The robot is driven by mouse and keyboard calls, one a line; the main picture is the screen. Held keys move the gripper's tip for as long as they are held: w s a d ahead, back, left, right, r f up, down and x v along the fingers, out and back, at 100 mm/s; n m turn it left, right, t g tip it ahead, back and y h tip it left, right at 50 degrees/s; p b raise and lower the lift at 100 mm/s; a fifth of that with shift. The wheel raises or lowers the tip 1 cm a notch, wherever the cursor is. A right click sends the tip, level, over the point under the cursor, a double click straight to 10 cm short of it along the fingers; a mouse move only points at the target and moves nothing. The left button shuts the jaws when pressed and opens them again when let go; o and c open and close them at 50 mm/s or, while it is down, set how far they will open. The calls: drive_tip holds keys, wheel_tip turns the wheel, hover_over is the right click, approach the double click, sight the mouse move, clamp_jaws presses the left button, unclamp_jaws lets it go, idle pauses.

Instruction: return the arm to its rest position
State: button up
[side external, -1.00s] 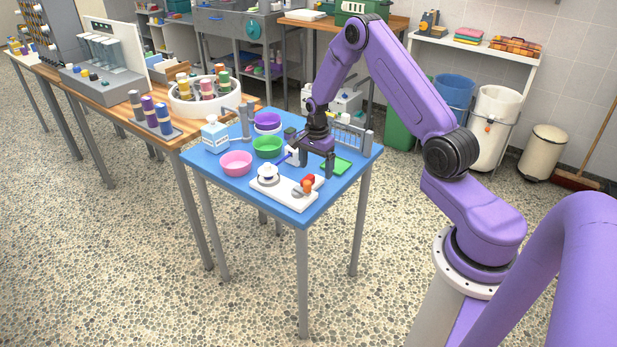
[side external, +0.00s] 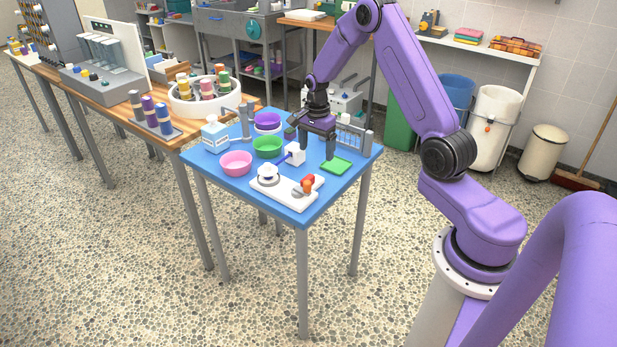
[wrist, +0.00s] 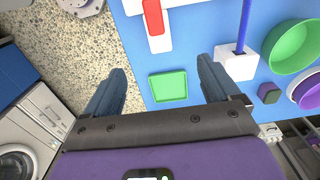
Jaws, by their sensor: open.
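My gripper (side external: 316,148) is above the right rear part of the blue table (side external: 297,208), fingers pointing down. In the wrist view my gripper (wrist: 165,80) shows two fingers wide apart with nothing held between them. A flat green tray (side external: 336,165) lies on the table just in front of the fingers; it also shows beyond the fingertips in the wrist view (wrist: 168,87). A white block (side external: 295,153) with a blue stick in it stands to the left of the fingers, apart from them in the side view.
Green (side external: 267,147), pink (side external: 236,163) and purple (side external: 267,120) bowls stand on the table's left half. A white board (side external: 289,194) with a red item lies at the front. A bottle (side external: 215,135) is at the left corner, and a grey rack (side external: 367,139) at the back right.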

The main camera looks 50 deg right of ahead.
drive_tip(key=shift+r, duration=0.15)
drive_tip(key=s+a+r+n, duration=0.4)
drive_tip(key=a+n, duration=0.1)
drive_tip(key=a, duration=0.2)
drive_tip(key=s+a+r+n, duration=0.3)
drive_tip(key=a+n, duration=0.2)
drive_tip(key=a, duration=0.2)
drive_tip(key=s+a+r+n, duration=0.4)
drive_tip(key=a+n, duration=0.1)
drive_tip(key=a, duration=0.3)
drive_tip(key=s+a+r+n, duration=0.1)
drive_tip(key=s+n, duration=0.6)
drive_tip(key=s, duration=0.4)
drive_tip(key=s+a+r+n, duration=0.1)
drive_tip(key=s+r+n, duration=0.1)
drive_tip(key=s+n, duration=0.6)
drive_tip(key=s, duration=0.3)
drive_tip(key=shift+a+r+n, duration=0.25)
drive_tip(key=shift+r+n, duration=0.05)
